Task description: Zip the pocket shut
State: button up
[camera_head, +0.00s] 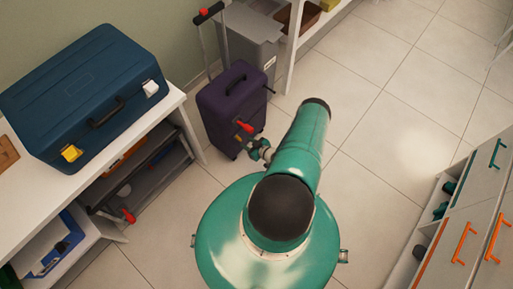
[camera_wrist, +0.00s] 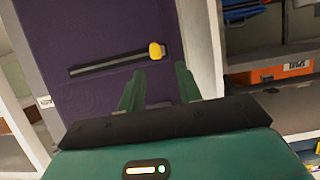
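The purple suitcase (camera_head: 228,105) stands upright on the floor, its handle raised. In the wrist view, the purple front (camera_wrist: 105,25) has a slanted pocket opening (camera_wrist: 108,65), a dark slot with a pale strip along it. A yellow pull tab (camera_wrist: 156,51) sits at the slot's right end. My gripper (camera_wrist: 157,80) has two green fingers, spread apart and empty, below the slot; the tab appears beyond the gap between them, apart from both. In the head view, my gripper (camera_head: 262,152) is close to the suitcase's lower front; its fingers are too small to judge there.
A white bench (camera_head: 178,98) with a blue case (camera_head: 85,95) stands left of the suitcase. A grey bin (camera_head: 250,38) is behind it. Drawers with orange and teal handles (camera_head: 470,235) stand at the right. The tiled floor (camera_head: 385,125) between is clear.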

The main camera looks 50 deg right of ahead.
jog(key=v, duration=0.7)
jog(key=shift+s, duration=0.1)
dwell(0.4)
